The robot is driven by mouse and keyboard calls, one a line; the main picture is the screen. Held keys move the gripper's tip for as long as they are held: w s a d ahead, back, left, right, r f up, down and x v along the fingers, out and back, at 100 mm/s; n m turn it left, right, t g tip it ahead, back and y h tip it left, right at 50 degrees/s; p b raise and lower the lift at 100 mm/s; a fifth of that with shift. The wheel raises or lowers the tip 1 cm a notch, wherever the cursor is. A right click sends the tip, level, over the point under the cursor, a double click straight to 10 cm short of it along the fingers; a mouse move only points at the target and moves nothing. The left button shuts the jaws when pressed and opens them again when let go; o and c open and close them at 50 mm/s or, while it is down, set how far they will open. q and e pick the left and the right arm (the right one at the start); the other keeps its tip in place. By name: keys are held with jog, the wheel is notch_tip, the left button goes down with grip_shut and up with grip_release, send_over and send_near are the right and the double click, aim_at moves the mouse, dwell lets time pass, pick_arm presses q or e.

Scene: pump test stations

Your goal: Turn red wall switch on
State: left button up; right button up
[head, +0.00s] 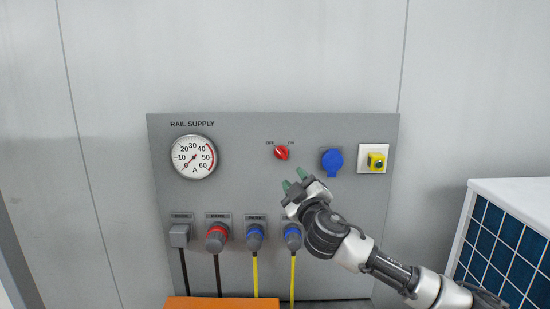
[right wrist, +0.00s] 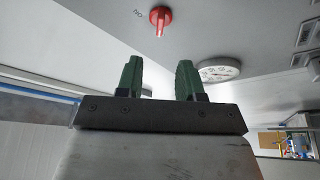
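The red switch (head: 281,153) is a small rotary knob on the grey wall panel (head: 240,190), between the labels OFF and ON. Its pointer leans toward the upper left, the OFF side. It also shows in the right wrist view (right wrist: 160,19), beyond the fingers. My right gripper (head: 294,180) is just below the switch in the head view, apart from it. Its two green fingertips are spread with nothing between them, as the right wrist view (right wrist: 160,80) also shows. My left gripper is in neither view.
A round ampere gauge (head: 193,157) is left of the switch. A blue socket (head: 332,162) and a yellow knob on a white plate (head: 374,159) are right of it. Several plugs with cables line the panel bottom. An orange surface (head: 222,303) and a white-framed unit (head: 508,235) stand lower.

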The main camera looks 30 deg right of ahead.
aim_at(282, 156)
jog(key=p+x, duration=0.4)
jog(key=x, duration=0.5)
jog(key=shift+w+d+r, duration=0.1)
jog(key=shift+w+d, duration=0.05)
jog(key=shift+w, duration=0.05)
jog(key=shift+w+d, duration=0.2)
jog(key=shift+w, duration=0.3)
grip_shut()
